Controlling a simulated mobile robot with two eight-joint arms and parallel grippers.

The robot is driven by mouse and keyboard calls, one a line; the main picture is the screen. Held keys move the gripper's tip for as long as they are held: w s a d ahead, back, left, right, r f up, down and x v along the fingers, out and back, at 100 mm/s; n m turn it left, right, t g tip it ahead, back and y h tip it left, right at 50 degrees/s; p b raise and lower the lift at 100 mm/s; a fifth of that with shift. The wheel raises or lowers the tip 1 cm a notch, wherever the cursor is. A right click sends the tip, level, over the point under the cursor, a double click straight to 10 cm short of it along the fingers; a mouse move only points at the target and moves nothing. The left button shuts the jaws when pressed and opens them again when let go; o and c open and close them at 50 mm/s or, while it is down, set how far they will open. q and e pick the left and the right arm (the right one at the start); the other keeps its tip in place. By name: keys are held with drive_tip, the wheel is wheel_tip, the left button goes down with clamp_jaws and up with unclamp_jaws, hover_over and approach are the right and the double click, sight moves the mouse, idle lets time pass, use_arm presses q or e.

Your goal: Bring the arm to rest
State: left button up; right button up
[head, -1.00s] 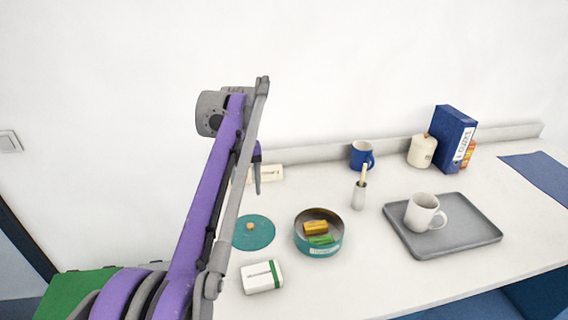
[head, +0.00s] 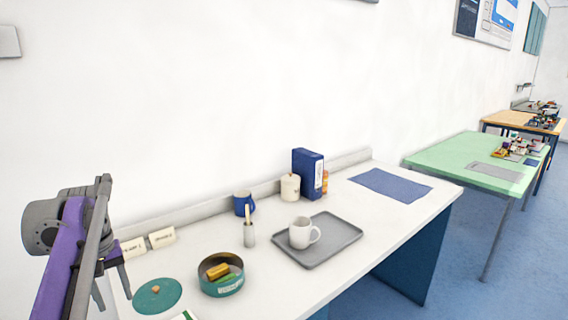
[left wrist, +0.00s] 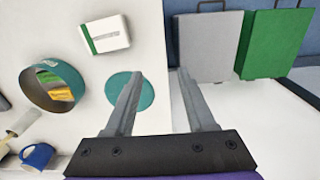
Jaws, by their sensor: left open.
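My left arm enters the head view from the lower left, and my left gripper (head: 110,286) hangs at its end. Its two fingers point down, apart and empty, near the left end of the white desk (head: 335,200). In the left wrist view the open fingers (left wrist: 160,74) hold nothing. The teal lid (left wrist: 130,90) shows beside and partly behind one finger. My right gripper is in neither view.
Near the gripper are label cards (head: 162,237), the teal lid (head: 157,296) and a teal tin (head: 220,274). A blue mug (head: 243,204) and a grey tray (head: 335,241) with a white mug (head: 300,233) stand farther right. Green case (left wrist: 272,42) is beyond the desk.

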use_arm(q)
drive_tip(key=s+d+f+m+t+p, duration=0.25)
drive_tip(key=s+d, duration=0.25)
drive_tip(key=d, duration=0.5)
drive_tip(key=s+d+f+m+t+p, duration=0.1)
drive_tip(key=s+d+f+m+p, duration=0.1)
drive_tip(key=s+d+f, duration=0.3)
drive_tip(key=s+d+f+m+t+p, duration=0.1)
drive_tip(key=s+d+f, duration=0.4)
drive_tip(key=s, duration=0.5)
drive_tip(key=shift+f+m+t+p, duration=0.4)
drive_tip(key=shift+f+m, duration=0.3)
drive_tip(key=shift+m, duration=0.45)
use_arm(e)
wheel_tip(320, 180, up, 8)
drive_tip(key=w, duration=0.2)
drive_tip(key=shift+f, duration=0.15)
